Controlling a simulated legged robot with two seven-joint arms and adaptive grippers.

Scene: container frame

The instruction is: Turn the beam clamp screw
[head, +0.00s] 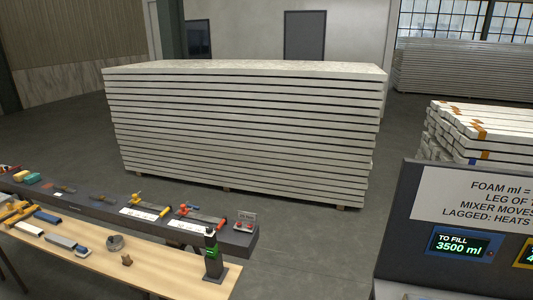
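I cannot clearly pick out a beam clamp or its screw. Two long tools lie on the dark shelf: a yellow-and-red one (150,203) and a red-and-orange one (203,215), each over a white label. I cannot tell whether either is a clamp. A dark upright device with a green band (213,257) stands at the right end of the wooden bench. A small grey ring-like part (115,242) and a small brown block (127,260) are on the bench. Neither of my grippers shows in the head view.
The wooden bench (180,275) and dark shelf (90,198) run along the lower left. A tall stack of pale panels (240,135) stands behind. A grey console (450,265) reading "TO FILL 3500 ml" is at right. Floor between bench and console is clear.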

